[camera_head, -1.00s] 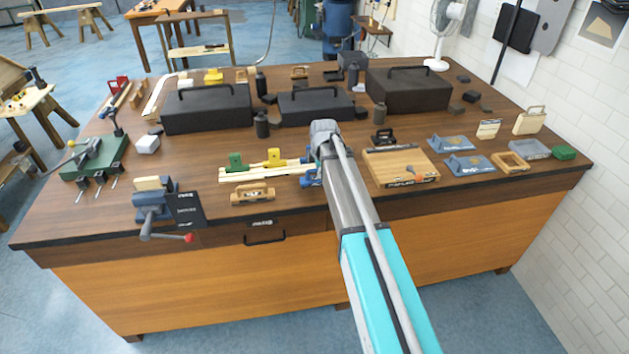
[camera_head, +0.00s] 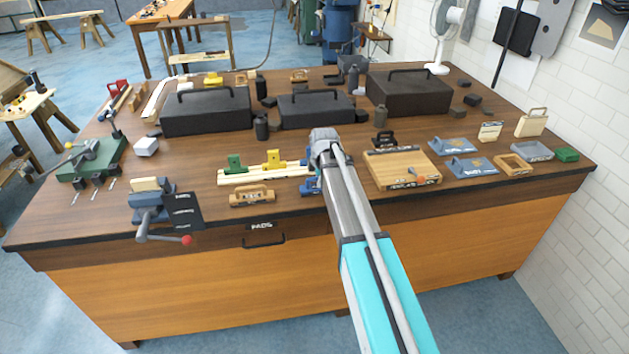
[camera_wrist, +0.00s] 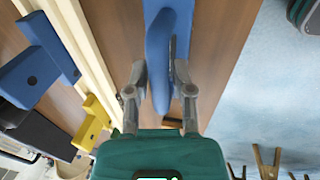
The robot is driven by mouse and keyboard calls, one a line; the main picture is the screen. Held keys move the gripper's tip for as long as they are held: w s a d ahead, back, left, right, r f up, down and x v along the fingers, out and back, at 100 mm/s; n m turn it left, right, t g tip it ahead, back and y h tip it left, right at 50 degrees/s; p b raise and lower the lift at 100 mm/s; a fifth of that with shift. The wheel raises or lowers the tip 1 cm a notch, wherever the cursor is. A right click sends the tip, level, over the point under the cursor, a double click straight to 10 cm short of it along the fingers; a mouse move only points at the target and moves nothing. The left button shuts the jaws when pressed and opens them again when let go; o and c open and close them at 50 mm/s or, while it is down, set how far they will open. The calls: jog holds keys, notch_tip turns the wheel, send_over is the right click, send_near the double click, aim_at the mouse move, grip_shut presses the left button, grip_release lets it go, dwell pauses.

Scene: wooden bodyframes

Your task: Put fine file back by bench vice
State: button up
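In the wrist view, a long blue handle-shaped piece (camera_wrist: 160,45), which looks like the file's handle, lies between the two fingers of my gripper (camera_wrist: 160,72). The fingers appear closed against its sides. In the head view my arm hides most of the gripper, near the bench's front edge, right of the clamp bar. The blue-grey bench vice (camera_head: 150,205) stands at the front left, with a dark labelled holder (camera_head: 184,211) beside it.
A pale bar (camera_head: 250,177) with green, yellow and blue clamps lies left of my arm; its yellow clamp (camera_wrist: 92,122) shows in the wrist view. A wooden block tool (camera_head: 252,197) lies in front. A wooden tray (camera_head: 395,168) is to the right. Dark cases (camera_head: 205,112) stand behind.

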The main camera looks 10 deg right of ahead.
jog(key=shift+o, duration=0.9)
jog(key=shift+r, duration=0.15)
jog(key=p+v, duration=1.2)
dwell(0.8)
jog(key=s+a+m+g, duration=0.1)
jog(key=s+m+g, duration=0.1)
jog(key=s+m, duration=1.6)
jog(key=s, duration=0.8)
jog(key=shift+s+a+g, duration=0.25)
jog(key=shift+a+g, duration=0.05)
